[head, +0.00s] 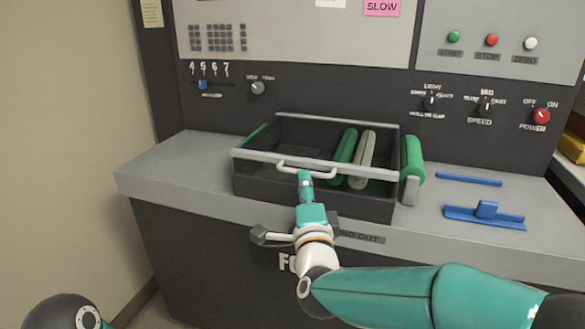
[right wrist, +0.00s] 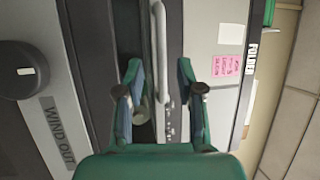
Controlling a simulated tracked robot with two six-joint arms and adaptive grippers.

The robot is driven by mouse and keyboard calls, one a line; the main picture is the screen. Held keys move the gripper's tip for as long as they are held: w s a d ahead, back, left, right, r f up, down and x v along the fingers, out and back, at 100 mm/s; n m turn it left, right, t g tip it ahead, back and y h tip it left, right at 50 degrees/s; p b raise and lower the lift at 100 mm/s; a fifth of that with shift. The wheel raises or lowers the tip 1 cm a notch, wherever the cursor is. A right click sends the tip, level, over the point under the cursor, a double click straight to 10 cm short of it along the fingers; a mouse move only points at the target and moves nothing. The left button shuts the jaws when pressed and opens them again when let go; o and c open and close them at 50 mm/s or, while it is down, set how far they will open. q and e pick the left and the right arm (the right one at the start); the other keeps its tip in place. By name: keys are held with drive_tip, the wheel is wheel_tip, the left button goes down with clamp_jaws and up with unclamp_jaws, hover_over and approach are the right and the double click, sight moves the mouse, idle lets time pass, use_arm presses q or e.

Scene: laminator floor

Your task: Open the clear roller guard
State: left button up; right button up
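The clear roller guard (head: 262,162) is a see-through box cover with a grey frame on top of the machine, over green and pale rollers (head: 345,150). It looks closed. A pale bar handle (head: 322,171) runs along its front; it also shows in the right wrist view (right wrist: 160,40). My right gripper (head: 305,176) is at the handle, its fingertips partly hidden. In the right wrist view the fingers (right wrist: 159,68) are open, with the bar between them in the picture; no finger visibly presses on it. My left gripper is out of view.
A grey deck surrounds the guard, with blue parts (head: 484,212) on its right. Behind stands a panel with knobs and START, STOP and ZERO buttons (head: 491,40). A dark knob (right wrist: 22,70) marked WIND OUT is near the right wrist. The deck's left end is clear.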

drive_tip(key=p+x, duration=0.1)
drive_tip(key=x, duration=0.4)
drive_tip(key=shift+w, duration=0.25)
drive_tip(key=shift+c, duration=0.3)
clamp_jaws()
